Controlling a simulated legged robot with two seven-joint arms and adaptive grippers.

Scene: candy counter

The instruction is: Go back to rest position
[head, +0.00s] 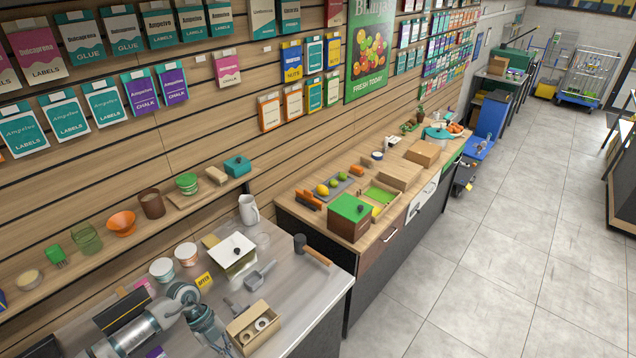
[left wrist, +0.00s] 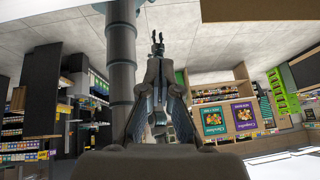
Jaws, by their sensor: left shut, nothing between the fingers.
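My left arm (head: 140,330) comes in at the lower left of the head view, above the near counter. It bends at a joint and its far part runs down towards the bottom edge, close to the left of a small cardboard box (head: 240,320). I cannot make out the fingertips there. In the left wrist view my left gripper (left wrist: 157,42) points up the picture. Its fingers are together at the tips, with nothing held. My right gripper is in neither view.
A wall shelf (head: 105,240) holds cups and tins. Tiled floor (head: 480,270) is open at the right.

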